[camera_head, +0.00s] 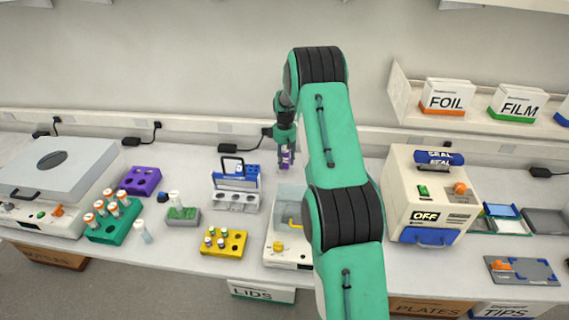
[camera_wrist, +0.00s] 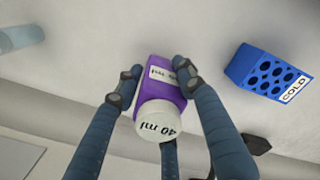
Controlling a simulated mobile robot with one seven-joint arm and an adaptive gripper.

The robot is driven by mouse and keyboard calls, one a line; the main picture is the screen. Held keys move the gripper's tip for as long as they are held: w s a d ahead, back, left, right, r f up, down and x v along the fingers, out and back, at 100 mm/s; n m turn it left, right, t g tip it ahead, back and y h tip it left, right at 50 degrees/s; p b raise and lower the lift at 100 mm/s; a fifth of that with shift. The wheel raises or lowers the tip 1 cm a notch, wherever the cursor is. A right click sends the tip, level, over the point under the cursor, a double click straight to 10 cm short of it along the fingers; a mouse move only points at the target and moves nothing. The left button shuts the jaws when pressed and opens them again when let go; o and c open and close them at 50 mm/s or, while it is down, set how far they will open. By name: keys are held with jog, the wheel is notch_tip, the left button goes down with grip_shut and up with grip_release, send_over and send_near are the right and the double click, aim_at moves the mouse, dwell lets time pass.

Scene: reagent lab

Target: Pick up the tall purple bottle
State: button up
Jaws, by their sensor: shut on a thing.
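The purple bottle (camera_wrist: 161,88) with a white cap marked "40 ml" and a white label sits between the fingers of my gripper (camera_wrist: 155,84) in the wrist view. The fingers are shut on its sides. In the head view the bottle (camera_head: 286,157) is small and partly hidden by my gripper (camera_head: 284,150), near the back of the bench behind the white device with the yellow handle. I cannot tell whether its base touches the bench.
A blue rack marked COLD (camera_wrist: 268,72) stands to the right in the wrist view. A blue-and-grey carrier (camera_head: 236,190), a yellow rack (camera_head: 224,242) and the white device (camera_head: 290,238) are near my arm. A sealer (camera_head: 425,195) stands to the right.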

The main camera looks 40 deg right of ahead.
jog(key=shift+r, duration=0.85)
jog(key=s+a, duration=0.2)
jog(key=s, duration=0.2)
jog(key=s+a, duration=0.3)
jog(key=s, duration=0.2)
jog(key=s+a+r, duration=0.1)
jog(key=s+a, duration=0.1)
jog(key=s, duration=0.3)
jog(key=shift+a+r+p, duration=0.1)
jog(key=shift+a+p, duration=0.2)
jog(key=shift+a, duration=0.05)
